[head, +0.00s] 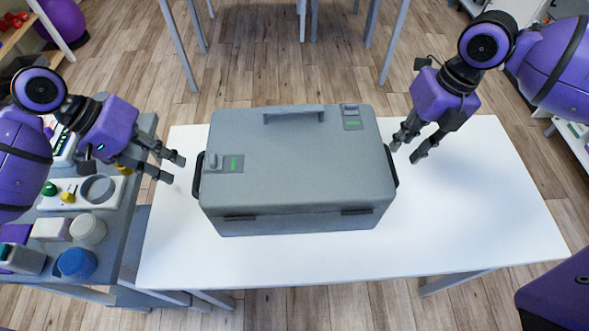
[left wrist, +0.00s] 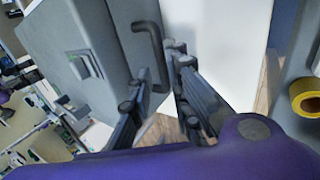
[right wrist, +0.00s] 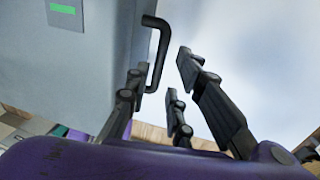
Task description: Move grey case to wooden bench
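The grey case (head: 295,160) sits closed on a white table, with a dark bar handle on each short side. My left gripper (head: 172,168) is open beside the left handle (head: 198,175), apart from it in the head view. In the left wrist view that handle (left wrist: 157,50) shows between and beyond the spread fingers. My right gripper (head: 408,150) is open by the right handle (head: 391,166). In the right wrist view that handle (right wrist: 160,45) appears between the open fingers; contact cannot be told. I cannot make out a wooden bench.
The white table (head: 480,220) is clear on the right and along the front. At the left stands a grey cart (head: 118,225) with a blue-lidded jar (head: 76,263), tubs and a control panel. Grey furniture legs (head: 180,45) stand on the wood-plank floor behind the table.

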